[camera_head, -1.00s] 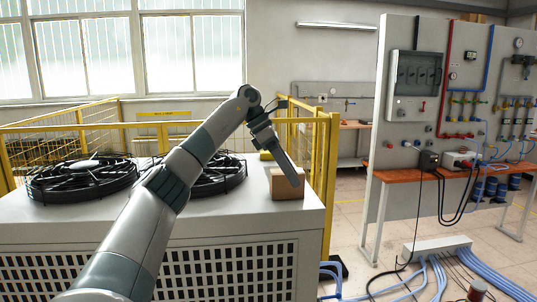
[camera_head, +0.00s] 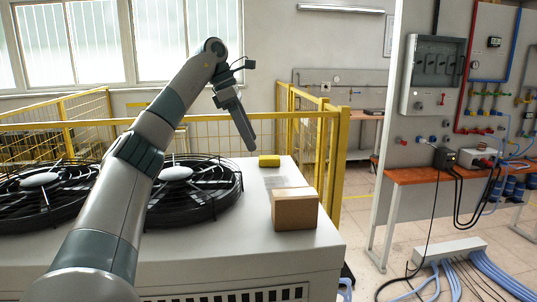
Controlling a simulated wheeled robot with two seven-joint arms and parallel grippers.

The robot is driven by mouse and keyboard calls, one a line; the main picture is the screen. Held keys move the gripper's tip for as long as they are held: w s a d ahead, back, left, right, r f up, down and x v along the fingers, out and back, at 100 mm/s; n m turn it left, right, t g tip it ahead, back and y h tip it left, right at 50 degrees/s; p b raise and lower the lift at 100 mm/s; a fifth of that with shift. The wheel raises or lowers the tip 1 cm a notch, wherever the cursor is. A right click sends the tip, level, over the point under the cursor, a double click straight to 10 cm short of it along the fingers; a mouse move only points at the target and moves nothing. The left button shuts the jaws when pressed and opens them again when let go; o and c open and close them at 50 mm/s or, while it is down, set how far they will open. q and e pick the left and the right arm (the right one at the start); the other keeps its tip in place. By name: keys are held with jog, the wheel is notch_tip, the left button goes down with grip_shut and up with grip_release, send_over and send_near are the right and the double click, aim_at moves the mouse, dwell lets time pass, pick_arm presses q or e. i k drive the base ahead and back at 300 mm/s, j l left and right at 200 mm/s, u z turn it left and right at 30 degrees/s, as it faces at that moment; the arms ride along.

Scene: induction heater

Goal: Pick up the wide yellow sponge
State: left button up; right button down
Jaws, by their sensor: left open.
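The wide yellow sponge (camera_head: 269,161) lies on the far part of the white unit's top (camera_head: 262,252), right of the rear fan. My left arm reaches in from the lower left. My left gripper (camera_head: 250,147) points down, just left of and above the sponge in the picture. The fingers are seen edge-on. Nothing shows between them, and I cannot tell how far they are from the sponge in depth. The sponge is in full view. My right gripper is not in view.
A brown cardboard box (camera_head: 294,209) stands on the unit's top, nearer than the sponge. Two black fans (camera_head: 185,195) fill the left of the top. A yellow mesh fence (camera_head: 325,155) runs behind and right. An orange bench (camera_head: 440,175) stands farther right.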

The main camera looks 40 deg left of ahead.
aim_at(264, 160)
jog(key=i+j, duration=0.35)
jog(key=j, duration=0.15)
jog(key=i+j, duration=0.3)
jog(key=j, duration=0.2)
